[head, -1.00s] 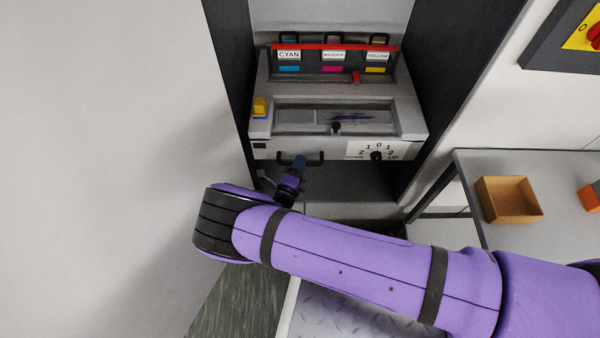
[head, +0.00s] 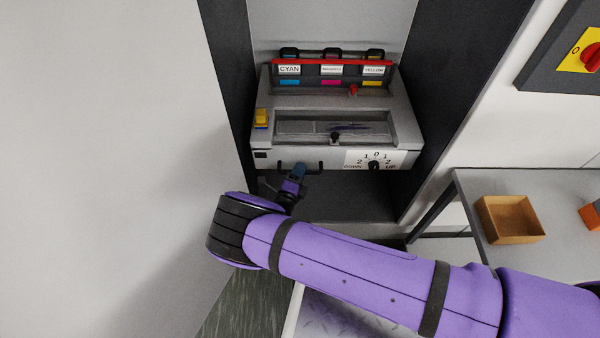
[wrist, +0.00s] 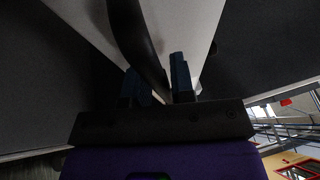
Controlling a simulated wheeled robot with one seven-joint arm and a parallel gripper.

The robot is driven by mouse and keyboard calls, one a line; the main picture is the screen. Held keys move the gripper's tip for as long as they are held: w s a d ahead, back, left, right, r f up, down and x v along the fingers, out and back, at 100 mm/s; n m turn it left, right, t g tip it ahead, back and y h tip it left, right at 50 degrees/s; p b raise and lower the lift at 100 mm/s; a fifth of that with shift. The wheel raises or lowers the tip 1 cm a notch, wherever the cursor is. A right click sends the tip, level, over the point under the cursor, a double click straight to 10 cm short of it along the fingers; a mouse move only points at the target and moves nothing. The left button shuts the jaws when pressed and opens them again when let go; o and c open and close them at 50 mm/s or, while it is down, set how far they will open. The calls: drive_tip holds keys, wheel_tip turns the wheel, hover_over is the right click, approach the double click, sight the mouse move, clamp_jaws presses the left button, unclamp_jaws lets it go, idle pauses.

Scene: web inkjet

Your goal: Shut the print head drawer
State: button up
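The print head drawer (head: 348,101) is a grey unit between dark cabinet walls in the head view, with its sunken tray and front panel visible. A black bar handle (head: 312,167) is on the left of its front. My gripper (head: 298,171) is at this handle. In the wrist view its two blue fingers (wrist: 160,82) stand on either side of the dark curved handle bar (wrist: 137,40), closed around it. The pale drawer front (wrist: 185,30) lies just beyond. How far the drawer stands out of the cabinet is hard to judge.
Cyan, magenta and yellow cartridges stand at the drawer's back under a red bar (head: 333,67). A grey table (head: 485,187) with a brown box (head: 510,219) stands right. A red-yellow switch (head: 592,58) is on the wall.

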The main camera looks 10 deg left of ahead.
drive_tip(key=shift+o, duration=1.1)
drive_tip(key=v, duration=1)
drive_tip(key=shift+s, duration=0.4)
